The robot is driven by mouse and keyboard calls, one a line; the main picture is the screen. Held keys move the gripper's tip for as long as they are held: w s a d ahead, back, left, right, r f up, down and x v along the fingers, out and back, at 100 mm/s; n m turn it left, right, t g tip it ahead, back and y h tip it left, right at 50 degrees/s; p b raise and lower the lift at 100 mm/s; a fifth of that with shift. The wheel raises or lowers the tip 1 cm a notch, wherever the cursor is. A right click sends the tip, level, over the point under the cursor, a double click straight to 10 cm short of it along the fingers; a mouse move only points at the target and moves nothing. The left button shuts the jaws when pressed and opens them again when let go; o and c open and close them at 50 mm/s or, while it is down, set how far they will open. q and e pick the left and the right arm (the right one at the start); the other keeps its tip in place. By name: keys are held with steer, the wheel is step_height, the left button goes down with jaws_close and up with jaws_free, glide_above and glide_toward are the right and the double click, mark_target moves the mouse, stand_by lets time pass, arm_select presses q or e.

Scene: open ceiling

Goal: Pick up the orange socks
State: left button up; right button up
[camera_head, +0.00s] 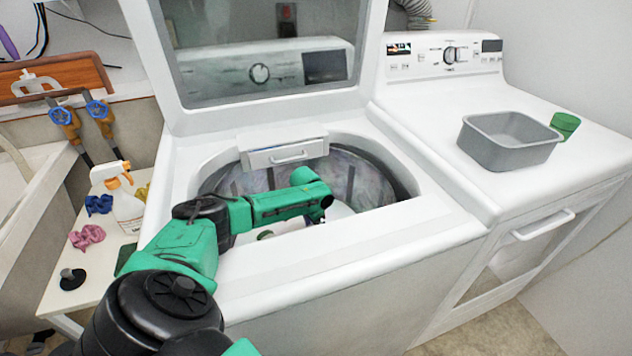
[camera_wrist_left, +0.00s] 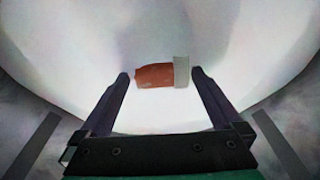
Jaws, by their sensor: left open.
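The orange socks (camera_wrist_left: 155,76) show in the left wrist view as a small orange-red bundle with a light grey band at its right end. They lie on a smooth white surface inside the washer. My left gripper (camera_wrist_left: 160,76) is open, with its two dark fingers apart and the socks seen between and just beyond the tips. I cannot tell how far below the tips they are. In the head view my left arm reaches into the open drum (camera_head: 362,182), and the gripper and socks are hidden there. My right gripper is in neither view.
The washer lid (camera_head: 262,50) stands open behind the drum. The washer's front rim (camera_head: 350,245) lies close under my arm. A spray bottle (camera_head: 124,200) stands on a side table at left.

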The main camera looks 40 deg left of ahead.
arm_select(q)
steer(key=shift+w+f, duration=0.2)
steer(key=shift+f, duration=0.65)
steer(key=shift+r, duration=0.1)
steer(key=c, duration=1.4)
step_height(320, 180, up, 20)
steer(key=p, duration=0.1)
steer(key=shift+p, duration=0.3)
